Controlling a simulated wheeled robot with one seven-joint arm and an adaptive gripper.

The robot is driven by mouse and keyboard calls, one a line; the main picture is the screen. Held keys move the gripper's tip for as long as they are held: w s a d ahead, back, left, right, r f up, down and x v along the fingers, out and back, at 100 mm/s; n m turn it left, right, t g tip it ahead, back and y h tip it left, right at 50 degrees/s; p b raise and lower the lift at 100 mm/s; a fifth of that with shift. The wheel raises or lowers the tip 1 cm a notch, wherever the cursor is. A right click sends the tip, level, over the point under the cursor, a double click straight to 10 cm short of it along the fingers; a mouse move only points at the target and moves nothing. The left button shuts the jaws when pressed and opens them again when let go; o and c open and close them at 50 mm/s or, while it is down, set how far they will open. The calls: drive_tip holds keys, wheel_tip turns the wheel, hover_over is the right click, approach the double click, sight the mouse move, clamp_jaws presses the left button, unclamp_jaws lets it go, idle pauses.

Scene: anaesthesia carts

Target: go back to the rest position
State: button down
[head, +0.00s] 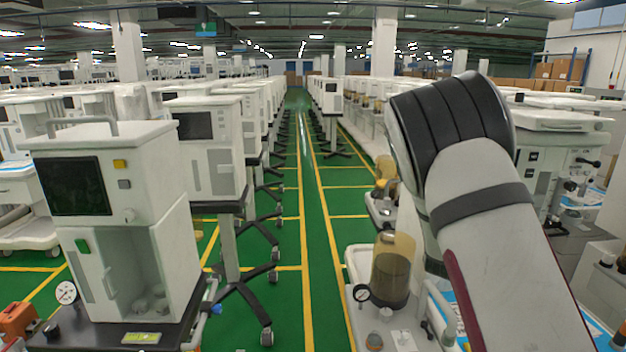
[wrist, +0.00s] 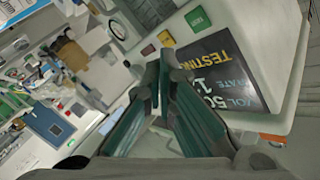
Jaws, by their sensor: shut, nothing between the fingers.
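My gripper (wrist: 164,66) shows in the wrist view with its two dark green fingers meeting at the tips. It is shut and holds nothing. Just beyond and to the right of it is a white machine panel with a dark screen (wrist: 222,70) reading "TESTING". Whether the fingers touch the panel cannot be told. In the head view my arm rises at the right and bends over, and my gripper is hidden there.
A white anaesthesia cart (head: 165,205) with a dark screen stands close at left, with more carts behind. An amber canister (head: 392,268) stands low by my arm. The green aisle (head: 312,230) with yellow lines is clear.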

drive_tip(key=s+a+r+n+g+y, duration=0.2)
drive_tip(key=s+a+r+n+y, duration=0.25)
drive_tip(key=s+a, duration=0.45)
drive_tip(key=s+a+r+n+g+y, duration=0.1)
drive_tip(key=s+a+r+n+y, duration=0.4)
drive_tip(key=s+a, duration=0.35)
drive_tip(key=s+a+n+g, duration=0.2)
drive_tip(key=s+n, duration=0.1)
drive_tip(key=s, duration=0.8)
drive_tip(key=s+a+r+n+g+y, duration=0.1)
drive_tip(key=s+a+n+g, duration=0.1)
drive_tip(key=s, duration=1)
drive_tip(key=shift+s+a+n, duration=0.15)
drive_tip(key=shift+a+n, duration=0.45)
drive_tip(key=shift+n, duration=0.15)
